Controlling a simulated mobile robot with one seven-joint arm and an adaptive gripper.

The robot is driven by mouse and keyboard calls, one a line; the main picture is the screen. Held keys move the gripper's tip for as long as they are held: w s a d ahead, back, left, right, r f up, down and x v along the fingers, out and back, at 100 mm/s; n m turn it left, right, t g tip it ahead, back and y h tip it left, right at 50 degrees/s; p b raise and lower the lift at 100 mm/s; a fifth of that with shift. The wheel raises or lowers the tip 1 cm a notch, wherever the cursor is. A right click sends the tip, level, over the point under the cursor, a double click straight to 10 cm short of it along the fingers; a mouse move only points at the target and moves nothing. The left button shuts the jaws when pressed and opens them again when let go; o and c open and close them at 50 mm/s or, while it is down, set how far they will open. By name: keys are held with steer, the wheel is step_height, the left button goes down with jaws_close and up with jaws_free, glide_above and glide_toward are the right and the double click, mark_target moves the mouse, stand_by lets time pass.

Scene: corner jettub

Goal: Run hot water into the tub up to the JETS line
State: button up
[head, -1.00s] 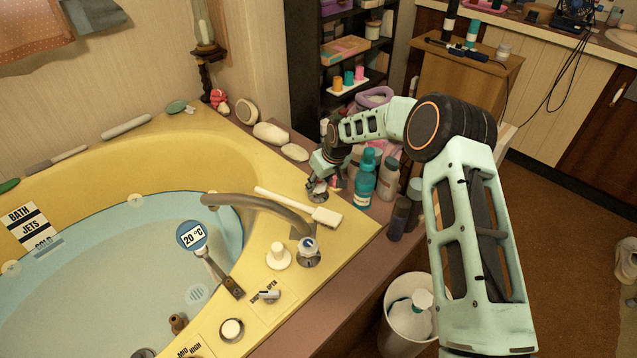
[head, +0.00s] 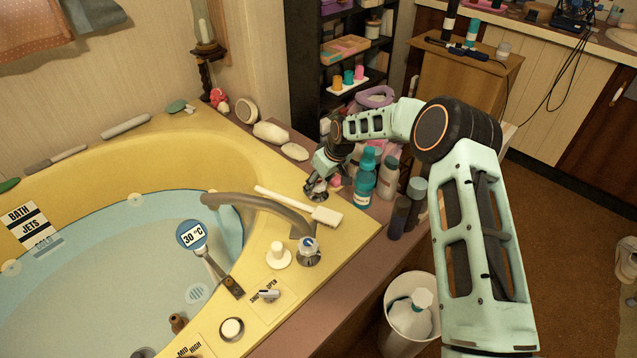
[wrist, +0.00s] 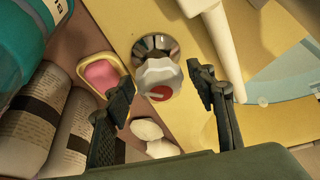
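The yellow corner tub (head: 120,165) holds water (head: 100,310). Its wall plate (head: 33,226) reads BATH, JETS, COLD from top down; the water surface is near COLD, below JETS. A round thermometer (head: 192,236) reads 30 °C. The curved spout (head: 255,203) points over the tub; I cannot tell whether water runs from it. The red-marked hot tap knob (wrist: 158,78) shows in the wrist view, between the open fingers of my gripper (wrist: 162,76), with gaps on both sides. In the head view my gripper (head: 322,172) is over that tap. The blue-marked tap (head: 308,250) stands nearer.
A white-handled brush (head: 325,216) lies behind the spout. Bottles, including a teal one (head: 364,180), crowd beside my gripper. A lever (head: 268,294) marked SHUT and OPEN, a white knob (head: 278,256) and a round button (head: 231,329) are on the near rim.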

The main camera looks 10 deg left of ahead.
steer(key=shift+r, duration=0.1)
steer(key=v, duration=1.2)
